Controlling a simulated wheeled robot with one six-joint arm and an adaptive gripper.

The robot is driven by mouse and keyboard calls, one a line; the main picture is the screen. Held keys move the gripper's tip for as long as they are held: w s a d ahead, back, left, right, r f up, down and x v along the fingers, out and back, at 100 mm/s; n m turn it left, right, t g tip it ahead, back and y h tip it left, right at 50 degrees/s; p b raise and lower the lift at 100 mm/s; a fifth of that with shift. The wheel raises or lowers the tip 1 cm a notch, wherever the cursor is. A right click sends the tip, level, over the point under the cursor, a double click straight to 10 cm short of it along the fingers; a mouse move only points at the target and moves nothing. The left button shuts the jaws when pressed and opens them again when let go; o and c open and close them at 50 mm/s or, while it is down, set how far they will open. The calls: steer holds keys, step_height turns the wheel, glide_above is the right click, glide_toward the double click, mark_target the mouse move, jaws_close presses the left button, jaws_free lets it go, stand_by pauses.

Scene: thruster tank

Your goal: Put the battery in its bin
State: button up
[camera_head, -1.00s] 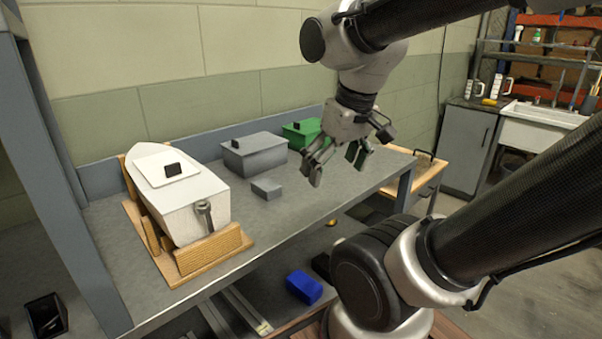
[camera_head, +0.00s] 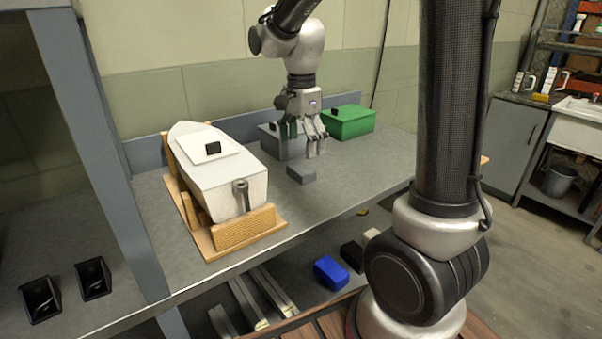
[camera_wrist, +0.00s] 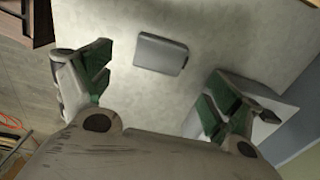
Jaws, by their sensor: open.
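A small grey block (camera_head: 301,174), which may be the battery, lies flat on the workbench (camera_head: 335,185). It also shows in the wrist view (camera_wrist: 161,54), ahead of and between the fingers. My gripper (camera_head: 307,146) points down, open and empty, above and a little behind the block, not touching it. It also shows in the wrist view (camera_wrist: 160,80). A grey box (camera_head: 269,141) with a black knob stands behind my gripper and is partly hidden by it. A green box (camera_head: 350,123) stands to its right. I cannot tell which is the battery's bin.
A white boat hull (camera_head: 218,184) rests in a wooden cradle (camera_head: 243,231) at the left of the bench. A shelf post (camera_head: 93,150) stands at far left. A blue block (camera_head: 331,272) and a black block (camera_head: 352,256) lie below the bench. Bench right of the block is clear.

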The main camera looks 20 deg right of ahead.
mark_target(301, 167)
step_height(301, 167, down, 7)
steer(key=shift+a+r, duration=0.1)
